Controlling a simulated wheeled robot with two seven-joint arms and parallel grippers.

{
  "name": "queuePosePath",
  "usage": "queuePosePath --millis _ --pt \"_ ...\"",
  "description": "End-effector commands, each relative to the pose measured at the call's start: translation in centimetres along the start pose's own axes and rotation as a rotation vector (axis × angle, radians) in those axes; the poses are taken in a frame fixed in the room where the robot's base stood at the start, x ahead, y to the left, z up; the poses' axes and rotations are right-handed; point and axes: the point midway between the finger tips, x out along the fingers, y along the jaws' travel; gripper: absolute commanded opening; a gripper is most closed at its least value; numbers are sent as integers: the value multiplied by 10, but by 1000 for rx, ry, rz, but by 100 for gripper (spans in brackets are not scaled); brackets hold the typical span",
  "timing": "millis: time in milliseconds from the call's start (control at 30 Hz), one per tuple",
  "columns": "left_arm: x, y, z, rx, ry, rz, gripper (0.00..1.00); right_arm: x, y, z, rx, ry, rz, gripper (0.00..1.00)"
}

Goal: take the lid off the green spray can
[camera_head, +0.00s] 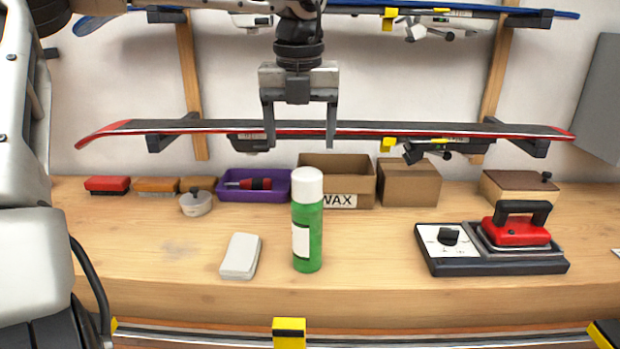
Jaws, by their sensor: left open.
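The green spray can (308,240) stands upright on the wooden bench. Its white lid (307,185) is on top of it, and a white label is on its side. My left gripper (300,143) is open and empty, pointing down above the lid. Its fingers are apart from the can, with a gap between the fingertips and the lid. My right gripper is not in view.
A white block (240,256) lies left of the can. Behind it are a purple tray (232,195) with a red-handled tool and a cardboard WAX box (360,183). A red iron (515,232) on its base stands right. A ski (400,130) hangs on the wall rack.

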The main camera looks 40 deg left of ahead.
Motion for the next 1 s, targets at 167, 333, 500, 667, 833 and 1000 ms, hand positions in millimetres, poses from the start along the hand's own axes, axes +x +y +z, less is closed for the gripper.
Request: queuePosePath --millis 167,333,500,667,833,1000 --pt "29 0 0 0 3 1 73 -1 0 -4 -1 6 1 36" --pt "40 0 0 -1 2 0 73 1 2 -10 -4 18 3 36" --pt "59 -5 -1 0 6 2 73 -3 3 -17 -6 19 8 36" --pt "82 -8 -1 -1 3 0 73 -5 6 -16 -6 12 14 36" --pt "90 -8 -1 -1 0 -1 73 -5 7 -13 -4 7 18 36" --pt "90 -8 -1 -1 0 -1 70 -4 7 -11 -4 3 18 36"
